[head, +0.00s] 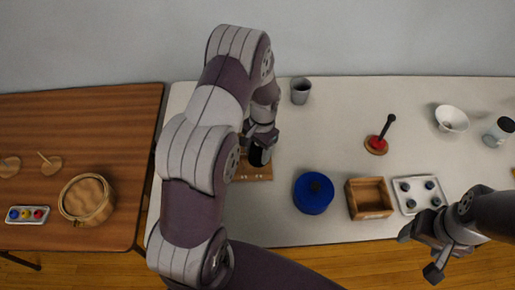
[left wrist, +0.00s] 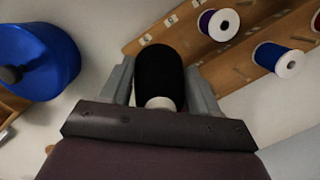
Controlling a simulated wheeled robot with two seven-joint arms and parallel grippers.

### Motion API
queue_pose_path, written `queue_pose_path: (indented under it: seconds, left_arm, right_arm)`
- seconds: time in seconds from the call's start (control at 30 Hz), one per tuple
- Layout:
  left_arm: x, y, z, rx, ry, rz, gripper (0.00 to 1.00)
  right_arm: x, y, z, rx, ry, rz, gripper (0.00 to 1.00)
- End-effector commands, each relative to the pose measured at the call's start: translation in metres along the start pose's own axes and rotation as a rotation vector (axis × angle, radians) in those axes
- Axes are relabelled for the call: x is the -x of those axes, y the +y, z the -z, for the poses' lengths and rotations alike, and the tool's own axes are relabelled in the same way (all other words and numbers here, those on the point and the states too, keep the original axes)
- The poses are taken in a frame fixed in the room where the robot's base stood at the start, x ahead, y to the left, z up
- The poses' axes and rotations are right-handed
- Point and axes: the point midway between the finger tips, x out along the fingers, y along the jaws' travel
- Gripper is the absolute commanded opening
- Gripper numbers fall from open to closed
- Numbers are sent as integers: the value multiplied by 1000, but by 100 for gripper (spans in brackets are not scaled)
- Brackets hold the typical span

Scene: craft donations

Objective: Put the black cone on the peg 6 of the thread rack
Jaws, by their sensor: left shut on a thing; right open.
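My left gripper (head: 261,138) is shut on the black cone (head: 258,156). In the left wrist view the black cone (left wrist: 159,77) sits between the two fingers, its pale end toward the camera. The wooden thread rack (head: 255,174) is just below the cone in the head view, mostly hidden by my left arm. In the left wrist view the rack (left wrist: 234,70) runs across the upper right, beside and apart from the cone, with bare pegs and purple, blue and red spools. Peg numbers cannot be read. My right gripper (head: 420,255) is open and empty at the table's front right.
A blue pot (head: 313,193), a wooden box (head: 369,213) and a white tray (head: 409,205) with several small round things stand right of the rack. A grey cup (head: 300,91) stands behind. A red-based stand with a black handle (head: 377,144) is further right. The table's middle is clear.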

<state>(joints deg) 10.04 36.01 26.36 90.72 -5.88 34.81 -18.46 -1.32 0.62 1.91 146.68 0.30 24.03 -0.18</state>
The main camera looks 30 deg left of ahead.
Motion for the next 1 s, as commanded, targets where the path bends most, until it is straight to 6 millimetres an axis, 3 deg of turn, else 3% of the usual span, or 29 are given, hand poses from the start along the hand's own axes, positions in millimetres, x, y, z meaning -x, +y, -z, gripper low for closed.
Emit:
queue_pose_path:
  seconds: [1.0]
  left_arm:
    - [-28,0,4,0,0,0,28]
  right_arm:
    - [-16,0,-2,0,0,0,68]
